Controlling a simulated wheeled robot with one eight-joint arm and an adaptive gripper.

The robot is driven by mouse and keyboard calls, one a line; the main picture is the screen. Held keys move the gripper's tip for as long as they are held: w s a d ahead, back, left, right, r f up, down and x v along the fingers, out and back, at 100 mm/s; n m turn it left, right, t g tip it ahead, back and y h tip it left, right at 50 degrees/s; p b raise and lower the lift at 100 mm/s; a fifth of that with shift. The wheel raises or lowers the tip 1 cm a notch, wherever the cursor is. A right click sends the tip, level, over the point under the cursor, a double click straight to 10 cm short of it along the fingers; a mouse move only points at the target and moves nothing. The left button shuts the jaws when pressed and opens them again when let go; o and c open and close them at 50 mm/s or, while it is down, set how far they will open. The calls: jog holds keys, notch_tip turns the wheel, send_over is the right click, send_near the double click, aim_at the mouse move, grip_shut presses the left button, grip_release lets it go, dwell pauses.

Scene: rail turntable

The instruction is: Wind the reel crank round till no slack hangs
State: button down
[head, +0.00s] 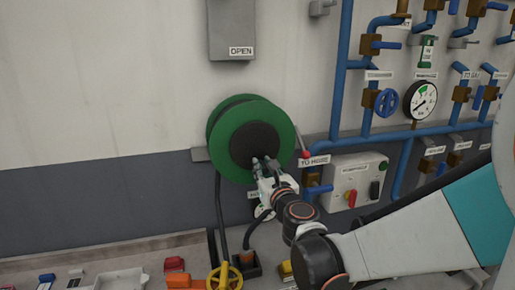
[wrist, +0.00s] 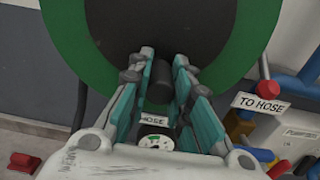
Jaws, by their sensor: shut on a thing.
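The green hose reel (head: 287,135) is on the wall, with a dark round hub (head: 248,143). It also fills the top of the wrist view (wrist: 62,45). My gripper (head: 264,163) is at the lower part of the hub. In the wrist view its teal fingers (wrist: 163,62) stand on either side of a dark cylindrical crank handle (wrist: 159,91) and are shut on it. A black hose (head: 219,205) hangs from the reel's left side toward the floor. Another dark hose length (head: 263,222) curves beside my gripper into a dark floor box (head: 246,266).
A red-knobbed lever (head: 305,154) is close to the reel's right side. Blue pipes (head: 341,75), valves and a grey switch box (head: 353,181) stand to the right. A yellow handwheel (head: 226,277) is below. A grey "OPEN" box (head: 231,28) is above.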

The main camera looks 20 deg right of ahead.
aim_at(272, 153)
jog(key=shift+d+r, duration=0.1)
jog(key=shift+d, duration=0.2)
jog(key=shift+d+r, duration=0.25)
jog(key=shift+d, duration=0.4)
jog(key=shift+d+r+p, duration=0.4)
jog(key=shift+p, duration=0.05)
jog(key=shift+d+r+p, duration=0.45)
jog(key=shift+r, duration=0.15)
